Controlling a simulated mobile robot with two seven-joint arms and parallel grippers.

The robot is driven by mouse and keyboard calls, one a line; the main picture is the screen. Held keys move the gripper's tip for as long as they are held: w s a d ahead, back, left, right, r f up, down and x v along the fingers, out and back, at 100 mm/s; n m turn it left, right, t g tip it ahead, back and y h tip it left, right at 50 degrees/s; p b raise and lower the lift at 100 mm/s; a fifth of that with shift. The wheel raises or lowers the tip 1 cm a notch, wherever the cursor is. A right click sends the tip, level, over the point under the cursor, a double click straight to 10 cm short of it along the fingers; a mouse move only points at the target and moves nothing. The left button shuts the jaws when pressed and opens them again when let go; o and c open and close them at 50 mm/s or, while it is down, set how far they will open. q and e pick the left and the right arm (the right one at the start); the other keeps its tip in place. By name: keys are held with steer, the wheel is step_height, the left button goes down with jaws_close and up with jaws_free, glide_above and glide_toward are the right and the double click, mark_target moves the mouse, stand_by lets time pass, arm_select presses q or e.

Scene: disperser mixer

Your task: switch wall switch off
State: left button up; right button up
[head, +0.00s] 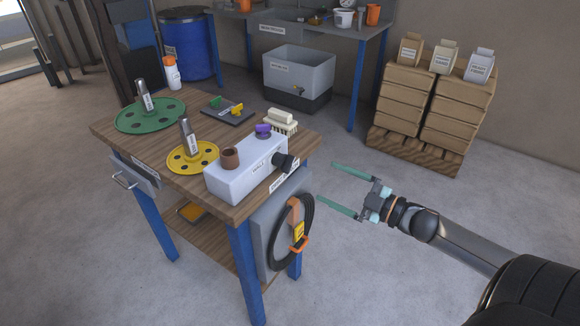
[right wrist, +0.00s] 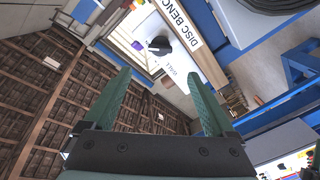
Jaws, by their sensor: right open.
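A light grey box (head: 232,184) lies on the wooden bench's front right part. Its label seems to begin with "WALL"; the rest is too small to read. It carries a brown round part (head: 230,159), a purple part (head: 263,130) and a black knob (head: 284,164) on its right end. No separate wall-mounted switch is clear. My right gripper (head: 327,182) is open and empty, to the right of the bench, apart from the box. In the right wrist view, the gripper's green fingers (right wrist: 160,72) are spread, with the black knob (right wrist: 158,44) beyond them. My left gripper is not in view.
The bench (head: 110,131) also bears green and yellow discs and a brush. A coiled black cable (head: 277,238) hangs on its right side. Wooden crates (head: 405,107) with bags stand at the back right. Floor to the bench's right is free.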

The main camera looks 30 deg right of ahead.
mark_target(291, 166)
steer(key=b+x, duration=0.1)
steer(key=x, duration=1)
steer(key=shift+w, duration=0.25)
steer(key=c, duration=1.4)
